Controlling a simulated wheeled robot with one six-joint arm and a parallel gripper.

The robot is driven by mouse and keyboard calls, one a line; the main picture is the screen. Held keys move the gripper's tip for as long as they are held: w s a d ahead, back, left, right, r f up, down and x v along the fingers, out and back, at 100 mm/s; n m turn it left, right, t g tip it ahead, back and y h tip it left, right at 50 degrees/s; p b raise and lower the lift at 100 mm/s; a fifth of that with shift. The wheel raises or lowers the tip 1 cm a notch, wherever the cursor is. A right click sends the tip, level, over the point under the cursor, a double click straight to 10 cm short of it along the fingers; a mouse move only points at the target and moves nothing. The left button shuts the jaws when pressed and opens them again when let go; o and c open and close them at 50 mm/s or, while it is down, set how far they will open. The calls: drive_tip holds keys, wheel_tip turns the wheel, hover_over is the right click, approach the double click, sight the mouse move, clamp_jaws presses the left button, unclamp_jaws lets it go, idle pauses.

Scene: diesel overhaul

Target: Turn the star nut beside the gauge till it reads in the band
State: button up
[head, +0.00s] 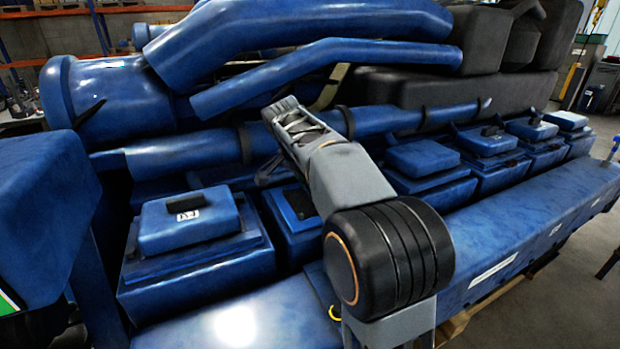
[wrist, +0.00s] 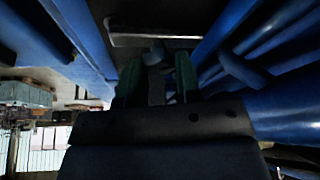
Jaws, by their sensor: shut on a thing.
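My gripper (head: 287,112) reaches over the blue engine in the head view, near the long blue pipe. In the wrist view its two greenish fingers (wrist: 156,75) are shut on a small grey piece (wrist: 155,54), which appears to be the star nut. It is dark there, and the nut's points cannot be made out. I cannot make out the gauge, its needle or its band in either view.
A blue rocker cover (head: 188,218) stands left of my arm, with several more in a row to the right. Large blue pipes (head: 300,30) run above. In the wrist view, blue pipes (wrist: 290,95) lie close on the right and a pale bar (wrist: 155,38) lies ahead.

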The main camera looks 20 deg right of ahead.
drive_tip(key=o, duration=0.9)
drive_tip(key=v, duration=1.4)
drive_tip(key=shift+p, duration=0.4)
